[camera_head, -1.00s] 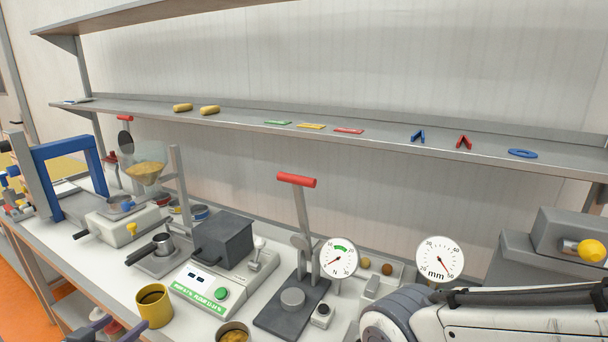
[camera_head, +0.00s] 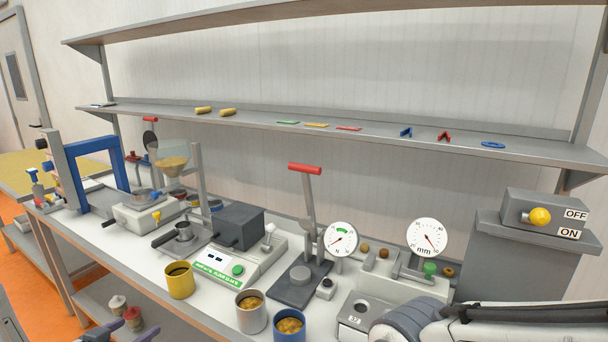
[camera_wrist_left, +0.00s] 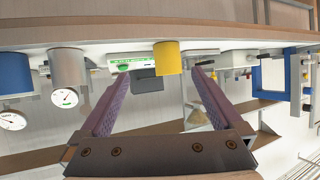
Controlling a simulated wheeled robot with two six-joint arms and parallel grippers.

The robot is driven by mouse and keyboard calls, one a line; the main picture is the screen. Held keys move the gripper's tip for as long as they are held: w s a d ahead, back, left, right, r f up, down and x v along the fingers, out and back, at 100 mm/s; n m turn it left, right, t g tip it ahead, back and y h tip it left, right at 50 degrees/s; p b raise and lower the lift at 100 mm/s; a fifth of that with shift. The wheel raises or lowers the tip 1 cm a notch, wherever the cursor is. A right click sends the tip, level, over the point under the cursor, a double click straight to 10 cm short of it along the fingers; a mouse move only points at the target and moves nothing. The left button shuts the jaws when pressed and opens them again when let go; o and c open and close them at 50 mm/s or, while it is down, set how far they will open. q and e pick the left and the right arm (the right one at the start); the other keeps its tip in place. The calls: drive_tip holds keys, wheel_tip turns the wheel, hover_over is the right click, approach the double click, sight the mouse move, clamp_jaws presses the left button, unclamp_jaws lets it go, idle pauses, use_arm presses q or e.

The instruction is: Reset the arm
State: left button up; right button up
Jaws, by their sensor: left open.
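My left gripper (camera_head: 122,322) shows at the bottom left of the head view as two purple fingertips, low in front of the bench edge. In the left wrist view my left gripper (camera_wrist_left: 161,74) is open, its purple fingers spread wide with nothing between them. That view is upside down, with a yellow mug (camera_wrist_left: 168,57) beyond the fingertips, apart from them. My right arm (camera_head: 530,322) crosses the bottom right corner of the head view. Its gripper is out of the picture.
The bench holds a yellow mug (camera_head: 180,280), a grey mug (camera_head: 251,311), a blue mug (camera_head: 290,325), a lever press (camera_head: 305,225), a scale (camera_head: 235,260) and dial gauges (camera_head: 427,237). A switch box (camera_head: 545,215) stands at the right. A shelf (camera_head: 380,135) runs above.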

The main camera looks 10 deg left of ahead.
use_arm(q)
drive_tip(key=w+d+r+m+g, duration=0.2)
drive_tip(key=d+g, duration=0.1)
drive_tip(key=d, duration=0.7)
drive_tip(key=w+d+r+m+g, duration=0.1)
drive_tip(key=d+g, duration=0.2)
drive_tip(key=d, duration=0.7)
drive_tip(key=s+d+r+m+g, duration=0.2)
drive_tip(key=s+d+g, duration=0.1)
drive_tip(key=s+d, duration=0.5)
drive_tip(key=s+d+r+m+g+h, duration=0.1)
drive_tip(key=s+d+r+g, duration=0.1)
drive_tip(key=s+d, duration=0.7)
drive_tip(key=s+g, duration=0.1)
drive_tip(key=s, duration=0.4)
drive_tip(key=shift+s+r+m+g, duration=0.2)
drive_tip(key=shift+s+m+g, duration=0.1)
drive_tip(key=shift+m+g, duration=0.1)
